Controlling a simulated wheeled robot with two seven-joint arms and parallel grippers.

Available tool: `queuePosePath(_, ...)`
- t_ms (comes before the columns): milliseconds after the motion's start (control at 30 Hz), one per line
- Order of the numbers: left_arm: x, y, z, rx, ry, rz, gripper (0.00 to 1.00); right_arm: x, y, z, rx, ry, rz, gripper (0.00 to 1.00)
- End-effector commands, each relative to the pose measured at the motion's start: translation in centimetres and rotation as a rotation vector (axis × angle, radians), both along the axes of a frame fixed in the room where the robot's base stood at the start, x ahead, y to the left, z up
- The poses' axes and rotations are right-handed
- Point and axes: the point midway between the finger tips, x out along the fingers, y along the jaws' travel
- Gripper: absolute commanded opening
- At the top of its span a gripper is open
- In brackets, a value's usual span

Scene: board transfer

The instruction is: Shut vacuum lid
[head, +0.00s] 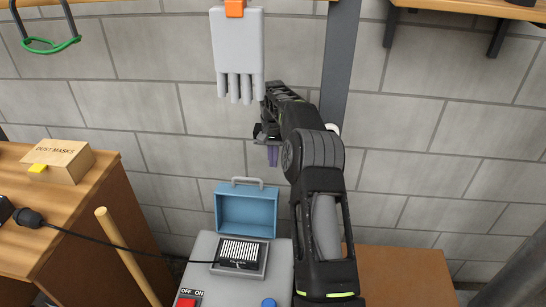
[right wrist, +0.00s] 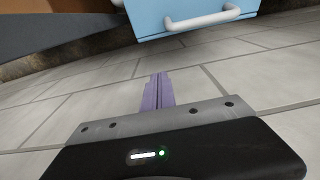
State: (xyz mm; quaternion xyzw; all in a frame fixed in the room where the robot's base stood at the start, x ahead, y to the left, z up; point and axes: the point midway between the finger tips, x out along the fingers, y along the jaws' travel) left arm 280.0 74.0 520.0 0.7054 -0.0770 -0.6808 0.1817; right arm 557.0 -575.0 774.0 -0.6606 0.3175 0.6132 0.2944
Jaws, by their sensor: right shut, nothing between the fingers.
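The blue vacuum lid (head: 247,211) stands open at the back of the grey vacuum body (head: 204,250), its hollow inside facing me. A grey handle (head: 247,181) sits on the lid's upper edge. My right gripper (head: 272,156) is above and slightly right of the lid, apart from it, with its purple fingers shut and empty. In the right wrist view the shut fingers (right wrist: 157,92) point toward the blue lid (right wrist: 165,15) and its pale handle (right wrist: 203,19), with a gap between. My left gripper is out of view.
A wooden bench (head: 100,195) at left holds a dust masks box (head: 58,160). A pale glove (head: 238,50) hangs above the lid near my right gripper. A grey post stands behind my arm.

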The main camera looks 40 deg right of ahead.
Motion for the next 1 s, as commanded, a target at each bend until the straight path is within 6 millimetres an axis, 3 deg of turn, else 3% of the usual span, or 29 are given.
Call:
queuePosePath(300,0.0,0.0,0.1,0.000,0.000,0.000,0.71,0.2,-0.4,-6.9,0.003,0.003,-0.001,0.00)
queuePosePath(600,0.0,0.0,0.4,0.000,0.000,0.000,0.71,-1.6,2.0,-5.6,0.001,-0.001,0.000,0.00)
queuePosePath(1000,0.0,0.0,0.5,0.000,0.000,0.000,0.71,-2.1,2.7,-5.5,0.000,0.000,0.000,0.00)
